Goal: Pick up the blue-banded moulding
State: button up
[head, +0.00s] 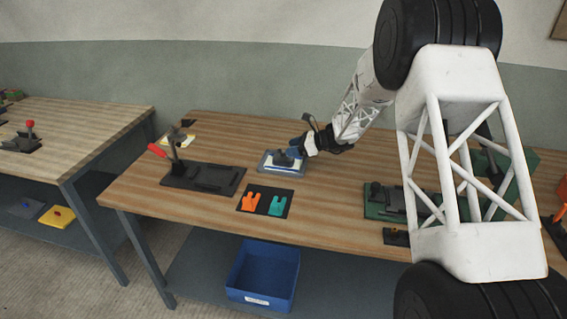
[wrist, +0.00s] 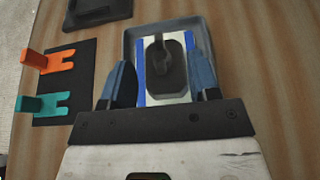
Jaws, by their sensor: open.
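The blue-banded moulding (wrist: 147,67) is a pale flat piece with blue stripes along its edges and a dark raised part on top. It lies in a grey-blue tray (wrist: 134,34) on the wooden bench; in the head view the moulding (head: 290,166) sits on the tray (head: 267,171) near the bench's middle. My gripper (wrist: 163,75) is open, its two blue fingers on either side of the moulding's near part. In the head view my gripper (head: 296,150) is right at the moulding and partly hides it. I cannot tell whether the fingers touch it.
A black mat (head: 262,211) with an orange piece (head: 251,199) and a teal piece (head: 276,206) lies in front of the tray. A dark fixture with a red-handled clamp (head: 203,178) stands left. A green fixture (head: 384,204) is right. A blue bin (head: 263,272) sits on the lower shelf.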

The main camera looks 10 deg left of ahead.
aim_at(281, 150)
jog(key=shift+x, duration=2.6)
grip_shut()
